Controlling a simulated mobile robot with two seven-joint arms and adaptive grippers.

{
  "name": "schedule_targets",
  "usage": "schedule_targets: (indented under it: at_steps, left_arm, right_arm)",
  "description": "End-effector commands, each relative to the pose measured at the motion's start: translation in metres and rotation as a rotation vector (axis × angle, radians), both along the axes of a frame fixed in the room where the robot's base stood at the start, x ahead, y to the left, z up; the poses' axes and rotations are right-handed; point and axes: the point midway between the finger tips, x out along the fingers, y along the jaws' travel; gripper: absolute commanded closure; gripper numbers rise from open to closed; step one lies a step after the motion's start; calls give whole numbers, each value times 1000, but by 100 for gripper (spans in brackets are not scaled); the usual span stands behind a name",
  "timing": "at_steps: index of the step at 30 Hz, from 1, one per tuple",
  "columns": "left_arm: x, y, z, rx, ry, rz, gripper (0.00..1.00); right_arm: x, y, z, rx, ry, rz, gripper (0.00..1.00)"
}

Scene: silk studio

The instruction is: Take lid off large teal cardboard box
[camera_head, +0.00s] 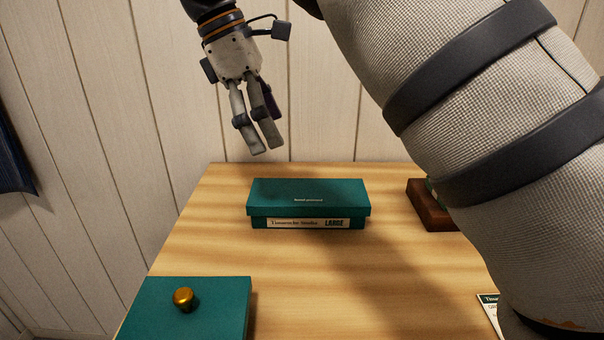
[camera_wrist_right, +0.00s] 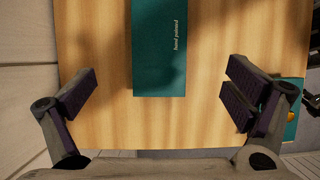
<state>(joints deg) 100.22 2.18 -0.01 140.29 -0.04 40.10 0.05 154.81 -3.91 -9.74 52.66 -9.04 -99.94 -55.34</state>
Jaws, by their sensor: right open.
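The large teal cardboard box (camera_head: 307,222) stands on the table with its teal lid (camera_head: 308,193) on it. A label reading LARGE is on its front. The lid also shows in the right wrist view (camera_wrist_right: 160,50), with the words "hand painted" on it. My right gripper (camera_head: 266,150) hangs above the table's back edge, up and to the left of the box in the head view. It is open and empty, with its fingers (camera_wrist_right: 160,97) spread wide in the wrist view. It is apart from the lid. My left gripper is not in view.
The wooden table (camera_head: 200,235) is bare around the box. A second teal box (camera_head: 215,310) with a gold knob (camera_head: 184,298) stands at front left. A dark red-brown block (camera_head: 430,212) is at right, partly behind my arm. A paper card (camera_head: 488,305) lies at front right.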

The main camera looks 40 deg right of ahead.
Motion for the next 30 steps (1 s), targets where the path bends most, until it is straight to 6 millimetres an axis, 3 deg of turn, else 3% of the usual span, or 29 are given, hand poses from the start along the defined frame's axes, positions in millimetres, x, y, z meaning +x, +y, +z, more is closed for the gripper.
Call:
schedule_targets:
  at_steps: [19,28,30]
  left_arm:
    - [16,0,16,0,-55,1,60]
    - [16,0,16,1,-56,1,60]
    - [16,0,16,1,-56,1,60]
  right_arm:
    - [-27,-42,-98,0,0,-1,3]
    - [-29,-45,-108,1,-2,-1,3]
    - [-29,-44,-108,0,-2,-1,19]
